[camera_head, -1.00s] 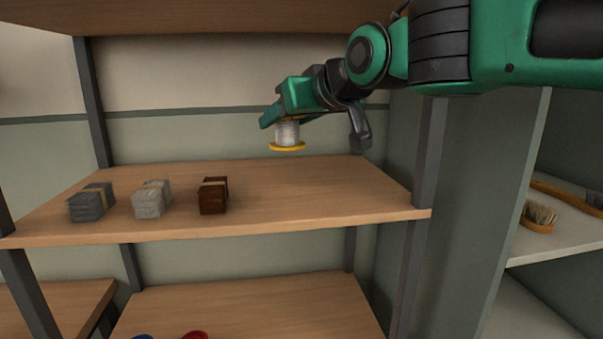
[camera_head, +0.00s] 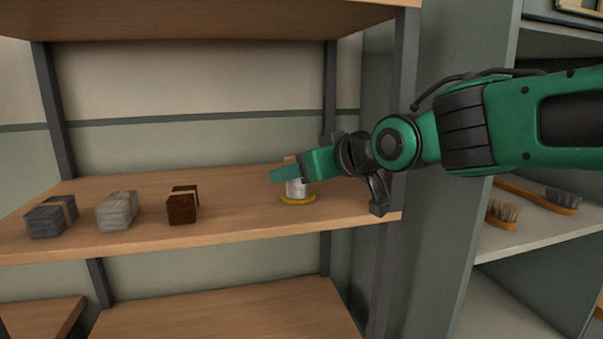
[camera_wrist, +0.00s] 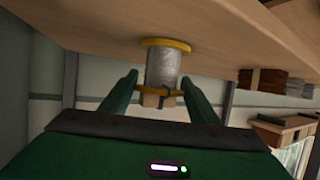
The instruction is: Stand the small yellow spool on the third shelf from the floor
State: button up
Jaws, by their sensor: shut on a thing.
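The small yellow spool (camera_head: 297,192) has yellow flanges and a pale grey winding. It is upright at the right part of the wooden shelf (camera_head: 240,205), with its lower yellow flange at or just above the board; I cannot tell whether it touches. My gripper (camera_head: 288,172) comes in from the right and is shut on the spool's upper part, hiding its top in the head view. In the wrist view the spool (camera_wrist: 163,68) is between the two green fingers (camera_wrist: 160,98), its lower flange against or close to the board (camera_wrist: 110,25).
Dark grey (camera_head: 51,217), light grey (camera_head: 117,211) and brown (camera_head: 183,205) bundles stand on the shelf's left side. A dark post (camera_head: 388,250) is at the right front corner, close to my arm. Another shelf board (camera_head: 200,20) is above. Brushes (camera_head: 540,195) lie on a side shelf.

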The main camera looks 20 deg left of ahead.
jog(key=o, duration=1.1)
jog(key=shift+s+d+r, duration=0.15)
jog(key=shift+d+r, duration=0.1)
jog(key=shift+d, duration=0.05)
jog(key=v, duration=1.1)
jog(key=shift+s+d, duration=0.15)
jog(key=shift+s, duration=0.05)
